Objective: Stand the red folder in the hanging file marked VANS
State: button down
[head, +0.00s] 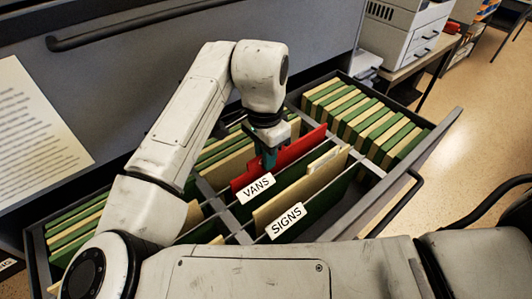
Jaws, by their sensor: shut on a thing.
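The red folder (297,148) stands upright in the middle section of the open file drawer, its lower part hidden among the hanging files. My gripper (268,160) is shut on the folder's top edge. The white VANS label (257,187) is just in front of the folder's left part. A tan folder (300,195) stands nearer, behind the SIGNS label (286,221). The folder's bottom edge is hidden, so I cannot tell how deep it sits or whether it rests on anything.
The drawer (440,128) holds green and tan files in its left and right sections, split by grey dividers (217,203). The drawer handle (400,205) juts out at the front right. A printer (400,35) stands on a table behind. Open floor (465,95) lies to the right.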

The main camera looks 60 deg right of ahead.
jog(key=c, duration=1.1)
grip_release()
jog(key=shift+r+p, duration=3.2)
jog(key=shift+r, duration=0.3)
